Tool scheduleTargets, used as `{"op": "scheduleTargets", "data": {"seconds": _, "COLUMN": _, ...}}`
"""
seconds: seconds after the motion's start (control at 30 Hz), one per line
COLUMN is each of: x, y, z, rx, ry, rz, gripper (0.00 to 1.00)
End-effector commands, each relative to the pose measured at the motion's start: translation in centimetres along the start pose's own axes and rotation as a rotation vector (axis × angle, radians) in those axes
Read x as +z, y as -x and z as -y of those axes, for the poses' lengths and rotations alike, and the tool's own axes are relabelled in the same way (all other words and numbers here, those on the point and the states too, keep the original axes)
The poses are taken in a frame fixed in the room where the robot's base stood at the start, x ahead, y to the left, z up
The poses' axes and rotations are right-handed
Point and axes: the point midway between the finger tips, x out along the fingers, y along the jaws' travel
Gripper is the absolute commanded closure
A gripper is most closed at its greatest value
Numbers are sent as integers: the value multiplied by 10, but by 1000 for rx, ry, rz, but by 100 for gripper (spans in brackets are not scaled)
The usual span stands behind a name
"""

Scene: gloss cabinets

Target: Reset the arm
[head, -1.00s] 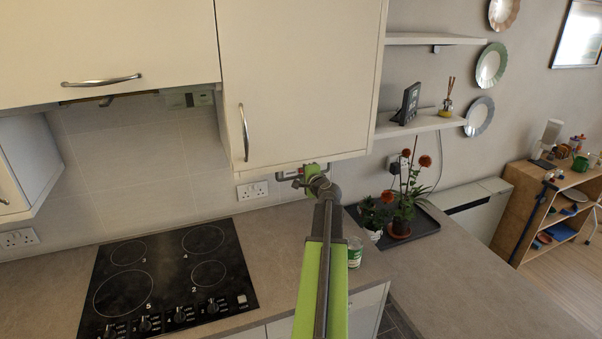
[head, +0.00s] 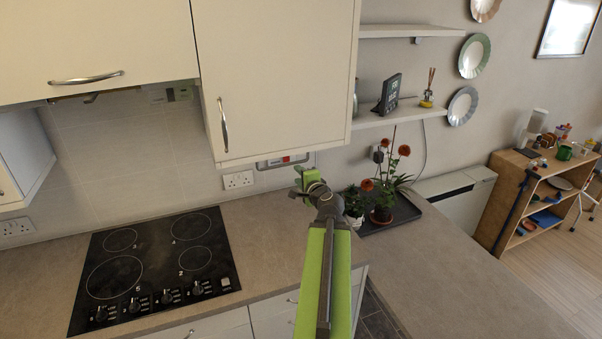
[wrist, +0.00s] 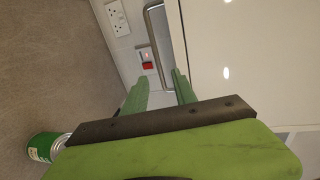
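My green arm reaches up from the bottom of the head view. A green and white can (wrist: 42,147) stands on the worktop at the lower left of the wrist view. It is hidden behind my arm in the head view.
The cream wall cabinet (head: 280,75) hangs close to my gripper. A black hob (head: 155,265) lies left on the worktop. Potted flowers (head: 383,205) stand on a dark tray (head: 405,218) to the right. The worktop in the right foreground (head: 470,285) is clear.

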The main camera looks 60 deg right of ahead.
Motion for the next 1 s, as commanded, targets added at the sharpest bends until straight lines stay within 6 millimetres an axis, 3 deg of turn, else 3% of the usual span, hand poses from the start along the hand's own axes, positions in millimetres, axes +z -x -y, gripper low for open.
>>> {"op": "scheduleTargets", "data": {"seconds": 0.43, "x": 8, "y": -4, "z": 0, "rx": 1, "ry": 2, "rz": 13, "gripper": 67}}
{"op": "scheduleTargets", "data": {"seconds": 0.53, "x": 34, "y": -13, "z": -4, "rx": 1, "ry": 9, "rz": 49, "gripper": 67}}
{"op": "scheduleTargets", "data": {"seconds": 0.57, "x": 49, "y": -18, "z": -6, "rx": 1, "ry": 13, "rz": 70, "gripper": 67}}
{"op": "scheduleTargets", "data": {"seconds": 0.67, "x": 122, "y": -36, "z": -16, "rx": 2, "ry": 33, "rz": 170, "gripper": 67}}
{"op": "scheduleTargets", "data": {"seconds": 0.8, "x": 247, "y": -50, "z": -34, "rx": 12, "ry": 91, "rz": 334, "gripper": 67}}
{"op": "scheduleTargets", "data": {"seconds": 1.0, "x": 415, "y": -30, "z": -83, "rx": 71, "ry": 282, "rz": 593, "gripper": 67}}
